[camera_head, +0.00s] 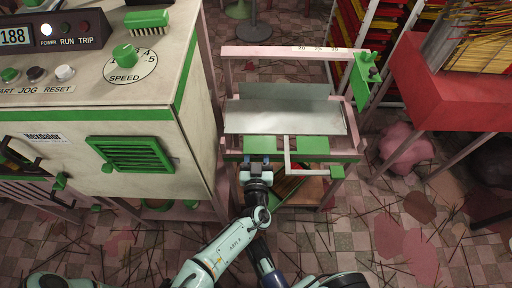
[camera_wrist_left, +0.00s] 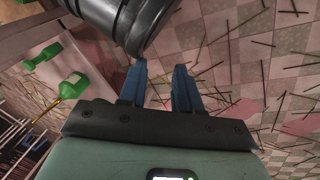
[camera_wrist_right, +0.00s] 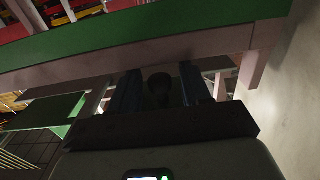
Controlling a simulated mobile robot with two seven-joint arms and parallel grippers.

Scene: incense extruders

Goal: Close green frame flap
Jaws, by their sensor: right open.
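The pink and green frame (camera_head: 290,53) stands right of the cream machine and holds a metal tray (camera_head: 285,118). Green panels (camera_head: 312,145) sit along its front below the tray, with a pale bent bar (camera_head: 290,157) beside them. A green plate (camera_head: 364,80) with knobs is on the right upright. I cannot tell which piece is the flap. My right gripper (camera_head: 256,163) is open at the frame's front left; in the right wrist view (camera_wrist_right: 160,92) a green and pink beam (camera_wrist_right: 150,45) crosses just beyond its fingers, with a dark round shape between them. My left gripper (camera_wrist_left: 159,85) is open and empty above the floor.
The cream machine (camera_head: 190,80) with a speed dial and green vent stands close on the left. A red bench (camera_head: 440,100) with incense sticks is at the right. Sticks and stains litter the checkered floor (camera_head: 350,225). A dark cylinder (camera_wrist_left: 125,20) is near my left gripper.

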